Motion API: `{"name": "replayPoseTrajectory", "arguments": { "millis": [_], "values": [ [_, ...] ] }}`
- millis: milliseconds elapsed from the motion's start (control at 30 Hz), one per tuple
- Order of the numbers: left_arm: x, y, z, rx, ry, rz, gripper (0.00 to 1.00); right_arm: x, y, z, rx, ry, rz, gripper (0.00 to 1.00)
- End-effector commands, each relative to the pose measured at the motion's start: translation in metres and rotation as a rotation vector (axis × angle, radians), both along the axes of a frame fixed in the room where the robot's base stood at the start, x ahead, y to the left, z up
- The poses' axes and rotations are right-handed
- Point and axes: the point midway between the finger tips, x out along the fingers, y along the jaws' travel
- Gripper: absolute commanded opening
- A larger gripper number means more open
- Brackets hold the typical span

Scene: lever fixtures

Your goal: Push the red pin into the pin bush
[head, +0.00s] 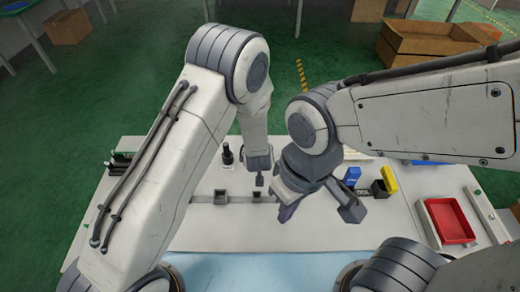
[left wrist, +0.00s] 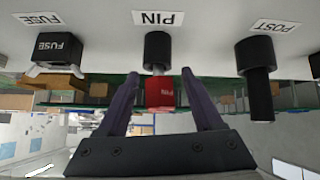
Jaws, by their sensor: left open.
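In the left wrist view, the red pin (left wrist: 160,93) hangs from the black pin bush (left wrist: 157,50) under the PIN label. A short pale shaft shows between the red part and the bush. My left gripper (left wrist: 159,80) is open, its two purple fingers on either side of the red pin, with a gap to it on both sides.
The left wrist view shows a black fuse fixture (left wrist: 57,50) and a black post (left wrist: 260,85) beside the bush. On the table (head: 340,238) are a red tray (head: 450,220), a yellow block (head: 389,179), a blue block (head: 352,176) and a dark knob (head: 227,154).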

Motion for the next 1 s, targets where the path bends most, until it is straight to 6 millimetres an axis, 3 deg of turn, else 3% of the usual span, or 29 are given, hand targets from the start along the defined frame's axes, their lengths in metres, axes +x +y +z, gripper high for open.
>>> {"name": "replayPoseTrajectory", "arguments": {
  "millis": [267, 433, 467, 767, 1000],
  "values": [
    [0.003, 0.001, -0.003, -0.001, 0.0, 0.001, 0.68, 0.0, 0.0, 0.0, 0.0, 0.0, 0.0, 0.0],
    [0.003, 0.001, -0.003, -0.001, 0.0, 0.001, 0.06, 0.0, 0.0, 0.0, 0.0, 0.0, 0.0, 0.0],
    [0.003, 0.001, -0.003, -0.001, 0.0, 0.001, 0.0, 0.0, 0.0, 0.0, 0.0, 0.0, 0.0, 0.0],
    [0.003, 0.001, -0.002, -0.001, -0.001, 0.001, 0.0, 0.0, 0.0, 0.001, 0.0, 0.0, 0.0, 0.0],
    [0.003, 0.001, 0.013, -0.001, -0.001, 0.002, 0.0, 0.0, 0.0, 0.013, 0.0, 0.0, 0.0, 0.0]
  ]
}}
